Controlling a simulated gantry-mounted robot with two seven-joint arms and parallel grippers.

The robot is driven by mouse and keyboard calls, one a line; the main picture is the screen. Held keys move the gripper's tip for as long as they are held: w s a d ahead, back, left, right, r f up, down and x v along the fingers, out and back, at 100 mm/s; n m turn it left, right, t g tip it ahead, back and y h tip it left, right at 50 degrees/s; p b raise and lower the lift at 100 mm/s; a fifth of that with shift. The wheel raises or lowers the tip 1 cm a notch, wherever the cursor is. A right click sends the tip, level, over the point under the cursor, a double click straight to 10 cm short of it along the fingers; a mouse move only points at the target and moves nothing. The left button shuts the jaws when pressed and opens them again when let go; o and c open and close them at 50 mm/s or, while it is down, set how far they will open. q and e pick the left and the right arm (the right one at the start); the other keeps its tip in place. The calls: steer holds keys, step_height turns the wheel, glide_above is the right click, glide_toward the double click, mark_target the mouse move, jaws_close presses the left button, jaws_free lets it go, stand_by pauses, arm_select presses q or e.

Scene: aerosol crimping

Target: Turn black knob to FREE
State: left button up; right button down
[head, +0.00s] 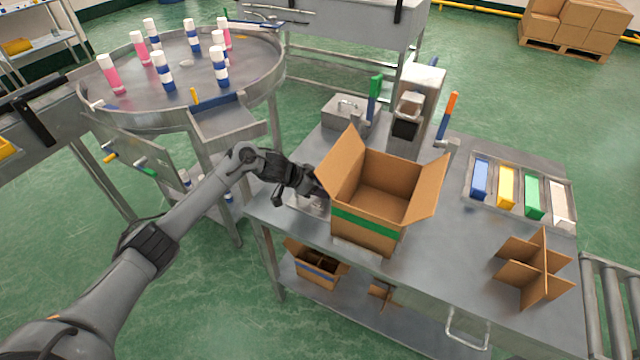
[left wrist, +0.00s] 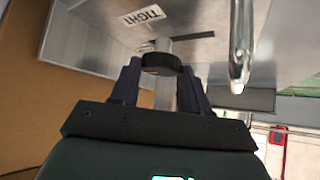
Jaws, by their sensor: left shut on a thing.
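The black knob (left wrist: 160,64) sits between the fingertips of my left gripper (left wrist: 160,78) in the left wrist view. The gripper is shut on it, one dark finger on each side. A pale stem passes behind the knob, next to a dark slot (left wrist: 194,36) in a metal plate. A label reading TIGHT (left wrist: 142,17) is on the plate, up and left of the knob; no FREE label shows. In the head view, my left gripper (head: 316,188) is at the table's left part, partly hidden by the box, and the knob cannot be made out.
An open cardboard box (head: 372,222) stands just right of my left gripper. A shiny metal rod (left wrist: 241,42) is close right of the knob. A crimping machine (head: 408,105), a tray (head: 466,196) of coloured blocks and a cardboard divider (head: 535,268) are on the table (head: 450,275). A round can table (head: 262,65) is behind left.

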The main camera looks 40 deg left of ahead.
arm_select(q)
steer(key=o, duration=1.1)
steer(key=shift+c, duration=0.2)
steer(key=p+v, duration=0.3)
steer(key=v, duration=0.7)
steer(key=shift+s+r, duration=0.25)
steer(key=shift+s, duration=0.05)
steer(key=shift+a, duration=0.1)
